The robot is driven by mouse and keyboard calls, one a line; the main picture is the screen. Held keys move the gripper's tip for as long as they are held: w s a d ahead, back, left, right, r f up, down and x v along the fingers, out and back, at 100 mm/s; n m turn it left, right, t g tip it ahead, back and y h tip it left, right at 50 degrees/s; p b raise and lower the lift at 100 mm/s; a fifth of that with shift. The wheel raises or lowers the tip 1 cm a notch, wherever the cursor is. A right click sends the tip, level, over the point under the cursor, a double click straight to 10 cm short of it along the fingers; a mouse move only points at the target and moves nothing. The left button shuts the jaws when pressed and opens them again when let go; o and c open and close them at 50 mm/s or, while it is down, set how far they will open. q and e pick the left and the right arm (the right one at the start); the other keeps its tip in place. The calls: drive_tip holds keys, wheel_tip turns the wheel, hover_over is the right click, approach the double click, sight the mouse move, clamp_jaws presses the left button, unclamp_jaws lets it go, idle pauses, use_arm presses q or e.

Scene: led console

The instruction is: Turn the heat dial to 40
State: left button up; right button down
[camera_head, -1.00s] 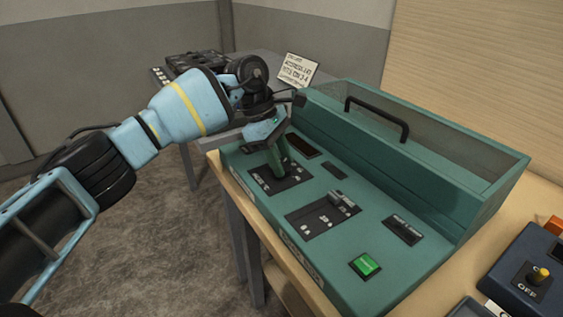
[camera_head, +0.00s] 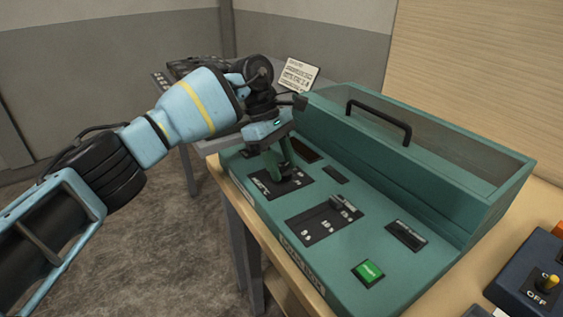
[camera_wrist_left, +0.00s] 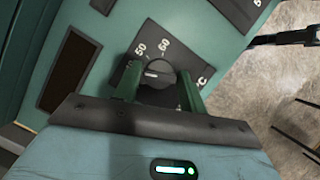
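The heat dial (camera_wrist_left: 158,73) is a round dark knob with a short white mark, on a black plate of the green console (camera_head: 330,262). In the left wrist view the printed 50 and 60 and part of a °C sign show on its plate; other numbers are hidden by my gripper. My left gripper (camera_head: 282,172) comes down over this plate at the console's far left. In the left wrist view its two green fingers (camera_wrist_left: 159,80) stand on either side of the dial. Whether they press on it I cannot tell. My right gripper is not in view.
A slider panel (camera_head: 325,218), a green button (camera_head: 368,272) and a dark switch (camera_head: 406,235) lie nearer on the console. A lidded box section with a black handle (camera_head: 380,120) rises behind. A blue box with a yellow knob (camera_head: 548,281) stands at right.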

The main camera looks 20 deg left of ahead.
use_arm(q)
drive_tip(key=shift+o, duration=1.4)
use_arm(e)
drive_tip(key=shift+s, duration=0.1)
use_arm(q)
drive_tip(key=shift+r, duration=0.1)
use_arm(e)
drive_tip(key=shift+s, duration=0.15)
use_arm(q)
drive_tip(key=shift+w+a+r, duration=0.1)
drive_tip(key=shift+a+r, duration=0.05)
drive_tip(key=shift+r, duration=0.25)
drive_tip(key=v, duration=0.5)
drive_tip(key=shift+a+r, duration=0.15)
drive_tip(key=shift+r, duration=0.25)
drive_tip(key=shift+a+r, duration=0.2)
drive_tip(key=shift+r, duration=0.2)
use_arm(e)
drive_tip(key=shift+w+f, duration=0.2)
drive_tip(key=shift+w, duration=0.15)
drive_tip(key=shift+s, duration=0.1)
